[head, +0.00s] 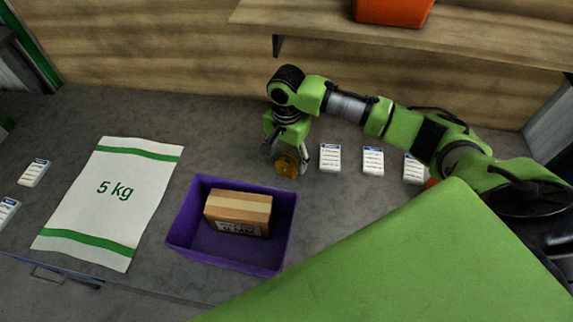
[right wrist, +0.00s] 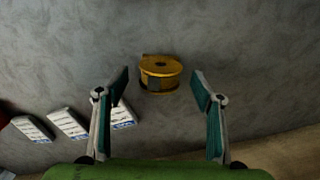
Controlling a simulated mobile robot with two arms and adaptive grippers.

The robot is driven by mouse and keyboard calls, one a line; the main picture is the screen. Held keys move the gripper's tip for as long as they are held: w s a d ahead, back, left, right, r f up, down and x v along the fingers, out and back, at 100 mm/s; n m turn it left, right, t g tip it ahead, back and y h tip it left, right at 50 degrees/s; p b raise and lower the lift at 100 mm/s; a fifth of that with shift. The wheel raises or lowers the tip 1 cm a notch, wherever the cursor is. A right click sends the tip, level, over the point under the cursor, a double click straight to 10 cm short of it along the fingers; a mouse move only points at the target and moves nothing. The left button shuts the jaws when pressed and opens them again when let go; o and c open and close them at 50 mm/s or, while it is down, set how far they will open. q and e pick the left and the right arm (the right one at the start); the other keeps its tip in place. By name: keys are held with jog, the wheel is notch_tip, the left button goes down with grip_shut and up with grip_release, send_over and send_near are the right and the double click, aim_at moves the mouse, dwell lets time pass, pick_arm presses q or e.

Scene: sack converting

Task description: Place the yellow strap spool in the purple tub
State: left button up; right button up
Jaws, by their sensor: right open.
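The yellow strap spool (head: 287,165) stands on the grey bench top, behind and to the right of the purple tub. In the right wrist view the spool (right wrist: 160,72) lies beyond the fingertips, centred between them. My right gripper (head: 287,160) points down over the spool; its fingers (right wrist: 159,88) are apart with nothing between them. The purple tub (head: 187,235) sits at the bench's front and holds a brown cardboard box (head: 238,211). My left gripper is not in view.
Several white labelled cards (head: 330,157) lie right of the spool. A white 5 kg sack (head: 112,198) lies flat left of the tub. A wooden shelf (head: 480,42) with an orange bin (head: 392,10) overhangs the back. Bare bench separates spool and tub.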

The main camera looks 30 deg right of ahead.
aim_at(286, 167)
jog(key=shift+s+a+f, duration=0.1)
jog(key=shift+f, duration=1.8)
jog(key=c, duration=1.3)
jog(key=shift+r, duration=0.1)
